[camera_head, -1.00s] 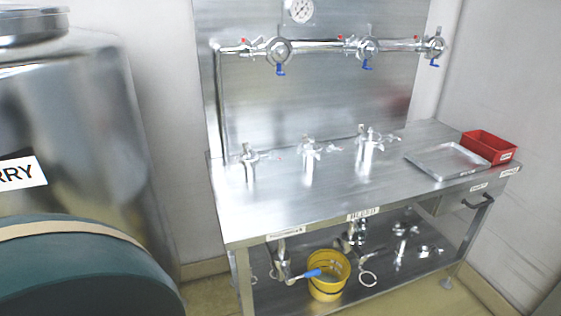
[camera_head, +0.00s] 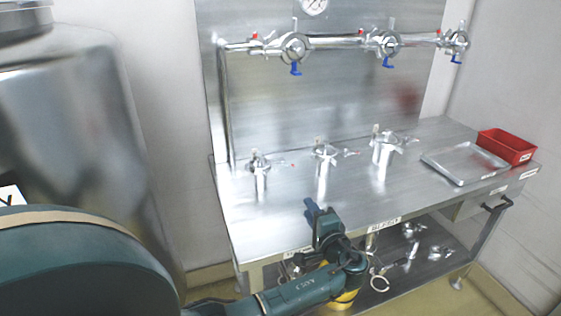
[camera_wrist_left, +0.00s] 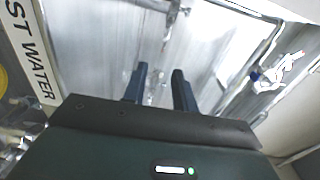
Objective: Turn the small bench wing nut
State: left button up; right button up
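Three steel clamped fittings stand on the bench top (camera_head: 290,215). The leftmost fitting (camera_head: 260,172) looks the smallest; a thin part with a red tip sticks out to its right. The wing nut itself is too small to make out clearly. The middle fitting (camera_head: 325,168) and the larger right fitting (camera_head: 384,155) stand beyond it. My left gripper (camera_head: 312,207) is over the front part of the bench, apart from all three. In the left wrist view its two dark fingers (camera_wrist_left: 160,85) are parted with nothing between them. A shiny fitting (camera_wrist_left: 275,75) shows at the right there. My right gripper is not in view.
A steel tray (camera_head: 465,163) and a red bin (camera_head: 507,146) sit at the right end of the bench. A pipe with several clamps (camera_head: 340,44) runs along the back panel. The lower shelf holds loose fittings (camera_head: 410,245). A large tank (camera_head: 75,120) stands left.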

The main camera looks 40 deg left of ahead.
aim_at(282, 164)
jog(key=i+j, duration=0.15)
jog(key=j, duration=0.25)
jog(key=i+j, duration=0.15)
jog(key=j, duration=0.25)
jog(key=i+j, duration=0.15)
jog(key=j, duration=0.2)
